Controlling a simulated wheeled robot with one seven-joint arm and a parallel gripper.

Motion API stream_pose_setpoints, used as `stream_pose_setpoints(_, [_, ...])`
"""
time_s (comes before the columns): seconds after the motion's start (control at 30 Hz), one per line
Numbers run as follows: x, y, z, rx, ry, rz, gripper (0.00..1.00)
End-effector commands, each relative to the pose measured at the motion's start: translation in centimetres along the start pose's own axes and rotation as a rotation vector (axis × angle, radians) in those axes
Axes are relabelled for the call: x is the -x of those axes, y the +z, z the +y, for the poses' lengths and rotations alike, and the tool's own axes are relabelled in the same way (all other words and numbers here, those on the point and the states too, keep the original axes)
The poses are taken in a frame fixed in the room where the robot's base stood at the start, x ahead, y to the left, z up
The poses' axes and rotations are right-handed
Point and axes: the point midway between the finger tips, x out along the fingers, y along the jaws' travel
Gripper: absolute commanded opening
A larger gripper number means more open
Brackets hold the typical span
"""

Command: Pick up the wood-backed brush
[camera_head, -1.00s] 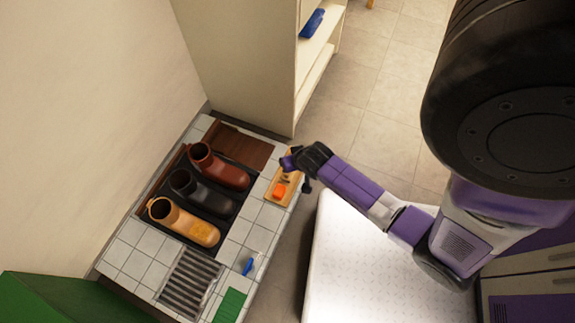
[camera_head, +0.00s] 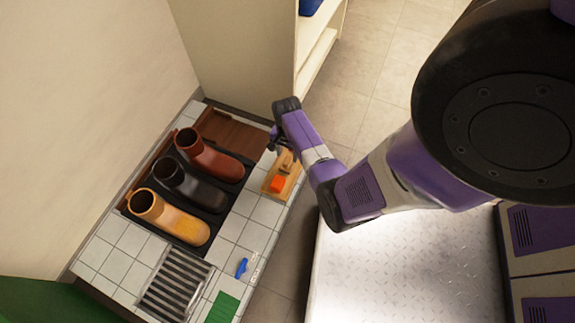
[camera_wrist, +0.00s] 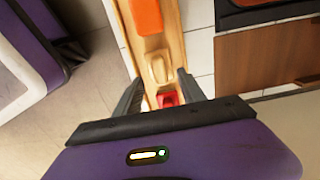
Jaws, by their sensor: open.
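The wood-backed brush appears to be the tan, rounded wooden piece (camera_wrist: 157,68) in the wrist view. It lies in a narrow wooden tray (camera_wrist: 121,18) between an orange block (camera_wrist: 147,16) and a small red item (camera_wrist: 167,98). My gripper (camera_wrist: 160,80) is open, with one finger on each side of the tan piece in the picture. I cannot tell whether the fingers touch it or how high they are above it. In the head view my gripper (camera_head: 277,143) is over the far end of the tray (camera_head: 288,188); the tan piece (camera_head: 286,160) is partly hidden there.
A metal grate (camera_head: 174,285), blue item (camera_head: 241,267) and green pad (camera_head: 223,308) are nearer. A shelf unit (camera_head: 245,60) stands behind.

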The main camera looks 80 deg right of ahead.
Motion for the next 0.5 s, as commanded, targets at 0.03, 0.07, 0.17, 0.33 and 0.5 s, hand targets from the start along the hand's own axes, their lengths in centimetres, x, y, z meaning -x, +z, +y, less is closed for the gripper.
stream_pose_setpoints(0.03, [-0.6, 0.0, 0.0, 0.000, 0.000, 0.000, 0.47])
stream_pose_setpoints(0.07, [-1.0, 0.0, 0.0, 0.001, 0.000, 0.000, 0.47])
stream_pose_setpoints(0.17, [-2.2, 0.1, 0.1, 0.001, 0.000, 0.000, 0.47])
stream_pose_setpoints(0.33, [-4.4, 0.1, 0.0, 0.001, -0.001, 0.001, 0.47])
stream_pose_setpoints(0.5, [-4.9, 0.1, 0.0, 0.002, -0.001, 0.001, 0.47])
